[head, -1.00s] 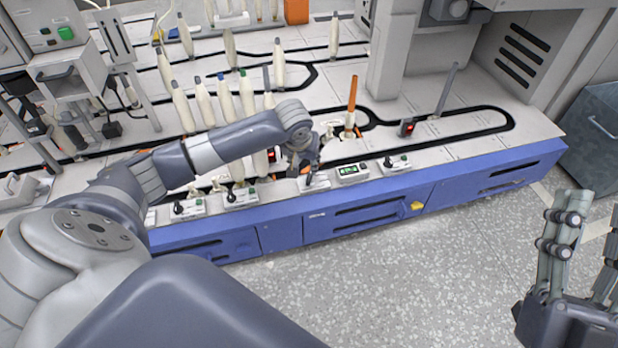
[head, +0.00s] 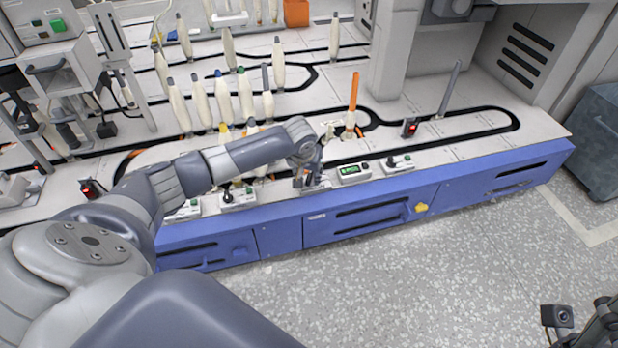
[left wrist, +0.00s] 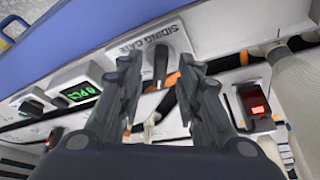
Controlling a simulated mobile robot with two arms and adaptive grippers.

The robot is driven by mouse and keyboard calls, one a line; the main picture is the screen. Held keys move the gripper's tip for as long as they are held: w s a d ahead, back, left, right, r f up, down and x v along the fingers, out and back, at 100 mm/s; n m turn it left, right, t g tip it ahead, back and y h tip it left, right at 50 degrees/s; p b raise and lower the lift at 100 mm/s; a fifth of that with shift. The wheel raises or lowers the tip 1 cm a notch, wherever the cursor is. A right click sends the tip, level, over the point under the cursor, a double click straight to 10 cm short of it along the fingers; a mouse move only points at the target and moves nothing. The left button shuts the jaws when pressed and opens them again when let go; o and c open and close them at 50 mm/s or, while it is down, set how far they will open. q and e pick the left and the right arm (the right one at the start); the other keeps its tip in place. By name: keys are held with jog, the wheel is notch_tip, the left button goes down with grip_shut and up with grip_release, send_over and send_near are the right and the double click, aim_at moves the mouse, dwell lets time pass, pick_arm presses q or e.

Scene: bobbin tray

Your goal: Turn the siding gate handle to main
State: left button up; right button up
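The siding gate handle (left wrist: 160,66) is a black lever on a light plate (left wrist: 125,44) lettered "SIDING GATE" in the left wrist view. My left gripper (left wrist: 160,68) is open, with one finger on each side of the handle in that view and visible gaps between. In the head view my left gripper (head: 308,180) is low over the siding gate plate (head: 318,187) at the bench's front edge and hides most of the handle. My right gripper (head: 585,318) is only partly in view at the bottom right corner, away from the bench.
A green display box (head: 354,173) and another lever box (head: 397,164) stand right of the siding gate. A lever box (head: 238,198) is to its left. An orange bobbin (head: 353,100) and several cream bobbins stand behind. Open floor (head: 400,290) lies in front.

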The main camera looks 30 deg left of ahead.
pick_arm(q)
jog(key=shift+w+f, duration=0.15)
jog(key=shift+f, duration=0.15)
grip_shut()
